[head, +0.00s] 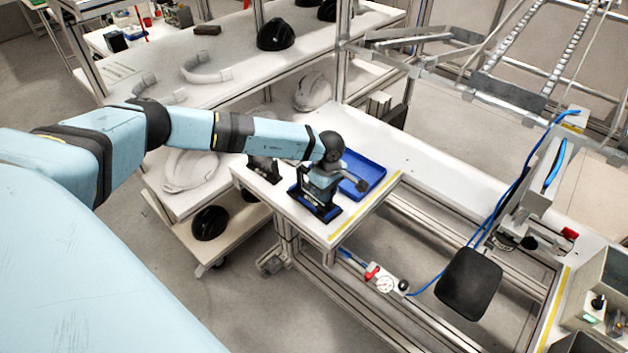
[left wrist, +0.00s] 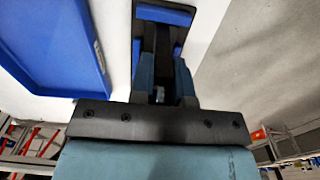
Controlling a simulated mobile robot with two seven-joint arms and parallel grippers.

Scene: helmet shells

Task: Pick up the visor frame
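I cannot single out the visor frame with certainty. White curved frames lie on the back bench in the head view, one with a flat band (head: 205,70) and another to its left (head: 147,88). My left arm reaches over the near workbench. My left gripper (head: 322,181) points down at a black stand with blue parts (head: 318,207). The left wrist view shows this black and blue stand (left wrist: 165,16) just beyond the fingers; I see no visor frame between them. Whether the fingers are open or shut is unclear. My right gripper is out of view.
A blue tray (head: 366,172) lies on the workbench beside the stand; it also fills the upper left of the left wrist view (left wrist: 55,45). A second stand (head: 265,168) is partly hidden behind my arm. The bench top is clear right of the tray.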

